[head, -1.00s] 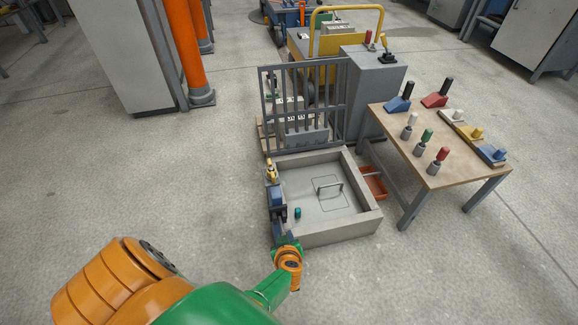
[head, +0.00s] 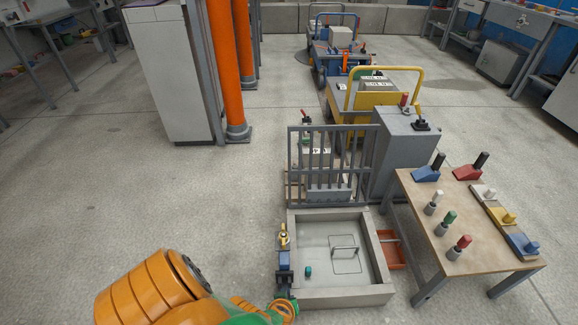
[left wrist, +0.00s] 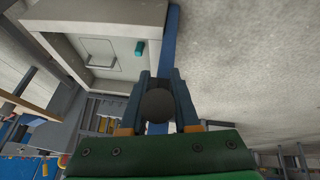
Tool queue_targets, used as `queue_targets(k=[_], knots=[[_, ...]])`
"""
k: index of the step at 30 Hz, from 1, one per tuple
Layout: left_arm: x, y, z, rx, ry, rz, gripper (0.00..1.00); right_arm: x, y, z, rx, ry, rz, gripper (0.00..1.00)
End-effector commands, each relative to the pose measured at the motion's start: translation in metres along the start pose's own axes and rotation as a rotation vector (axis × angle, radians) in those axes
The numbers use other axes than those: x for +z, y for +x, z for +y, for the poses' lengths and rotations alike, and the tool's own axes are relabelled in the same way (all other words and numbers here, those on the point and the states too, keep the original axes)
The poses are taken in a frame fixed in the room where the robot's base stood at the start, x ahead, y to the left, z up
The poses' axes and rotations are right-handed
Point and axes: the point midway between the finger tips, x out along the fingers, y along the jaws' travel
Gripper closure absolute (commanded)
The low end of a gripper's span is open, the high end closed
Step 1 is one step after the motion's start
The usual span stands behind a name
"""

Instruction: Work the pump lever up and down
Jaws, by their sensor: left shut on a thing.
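The pump (head: 284,259) is a narrow blue body with a yellow part on top, at the left outer wall of the concrete mould. My left gripper (left wrist: 159,80) is shut around a dark round grip (left wrist: 157,104), seen end-on in the left wrist view, which seems to be the pump lever's end. A blue bar (left wrist: 170,42) runs beyond the fingers along the mould's side. In the head view my orange and green arm reaches the pump from below and hides part of the lever; its angle is hard to tell. My right gripper is not in view.
The mould (head: 333,299) holds a pale panel with a wire handle (head: 345,252) and a small teal piece (head: 308,271). A barred gate (head: 333,166) stands behind it. A table (head: 457,222) with several coloured tools is at the right. The floor at left is clear.

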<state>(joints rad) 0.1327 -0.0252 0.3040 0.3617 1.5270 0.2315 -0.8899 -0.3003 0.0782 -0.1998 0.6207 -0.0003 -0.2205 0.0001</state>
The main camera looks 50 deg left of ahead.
Motion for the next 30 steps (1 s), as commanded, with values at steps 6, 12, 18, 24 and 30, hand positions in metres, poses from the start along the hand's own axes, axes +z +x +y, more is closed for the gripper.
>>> queue_targets(k=[6, 12, 18, 24, 30], knots=[[-0.003, 0.000, 0.002, 0.003, -0.001, 0.005, 1.00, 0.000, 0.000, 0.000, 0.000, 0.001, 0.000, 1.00], [-0.003, 0.000, 0.001, 0.002, 0.000, 0.005, 0.41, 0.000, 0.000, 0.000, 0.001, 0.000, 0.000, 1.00], [-0.002, 0.000, 0.001, 0.002, 0.000, 0.004, 0.41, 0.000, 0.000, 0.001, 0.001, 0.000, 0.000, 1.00], [-0.006, -0.031, 0.003, 0.001, 0.001, 0.001, 0.41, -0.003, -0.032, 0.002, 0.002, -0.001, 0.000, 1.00], [-0.005, -0.069, 0.003, 0.002, 0.001, 0.003, 0.41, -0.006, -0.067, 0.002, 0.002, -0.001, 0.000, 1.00]])
